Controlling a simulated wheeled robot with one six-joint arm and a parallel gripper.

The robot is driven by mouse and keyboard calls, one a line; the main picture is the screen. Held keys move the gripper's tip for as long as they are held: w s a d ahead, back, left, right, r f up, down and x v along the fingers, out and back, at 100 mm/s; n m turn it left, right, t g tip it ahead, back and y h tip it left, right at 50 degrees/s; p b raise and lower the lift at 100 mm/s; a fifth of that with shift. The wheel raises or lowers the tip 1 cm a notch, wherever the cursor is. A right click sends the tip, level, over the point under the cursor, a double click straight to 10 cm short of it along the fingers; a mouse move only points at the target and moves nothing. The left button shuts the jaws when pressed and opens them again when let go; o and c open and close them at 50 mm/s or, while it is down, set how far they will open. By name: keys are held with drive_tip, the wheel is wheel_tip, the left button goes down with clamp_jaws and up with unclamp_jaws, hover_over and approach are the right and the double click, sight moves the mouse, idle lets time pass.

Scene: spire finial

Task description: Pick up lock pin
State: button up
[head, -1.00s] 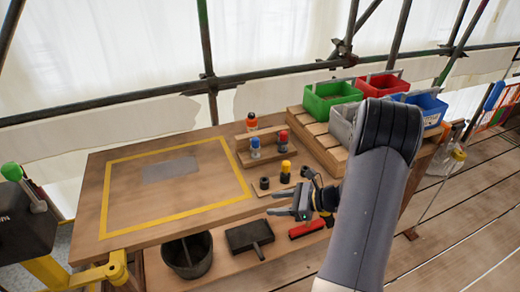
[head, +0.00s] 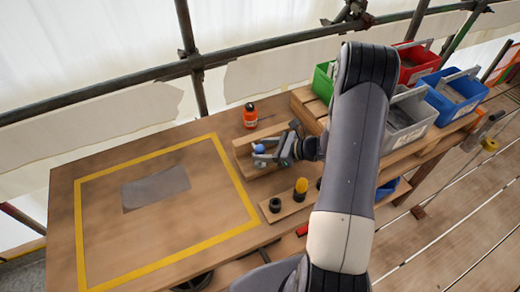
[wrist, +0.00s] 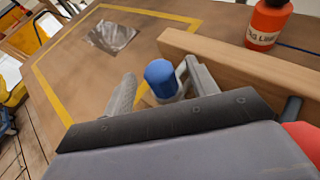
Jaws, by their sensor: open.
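A blue-capped pin (head: 259,148) with a pale lower part stands upright at the wooden rack; I cannot tell from its looks alone whether it is the lock pin. In the wrist view the blue cap (wrist: 161,74) shows between the two fingers of my gripper (wrist: 158,88). My gripper (head: 264,150) is open around the blue-capped pin, and I cannot tell whether either finger touches it. A red part (wrist: 304,138) shows at the right edge of the wrist view, beside my gripper. The lower end of the blue-capped pin is hidden.
The wooden rack's long rail (wrist: 235,68) runs close beside the fingers. An orange bottle (head: 250,115) stands behind it. A yellow-topped piece (head: 301,188) and black ring (head: 275,205) are on a front board. Bins (head: 408,115) stand right. The yellow-taped area (head: 85,230) holds a grey sheet (head: 156,187).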

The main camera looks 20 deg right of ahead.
drive_tip(key=shift+x, duration=0.95)
drive_tip(key=c, duration=1.1)
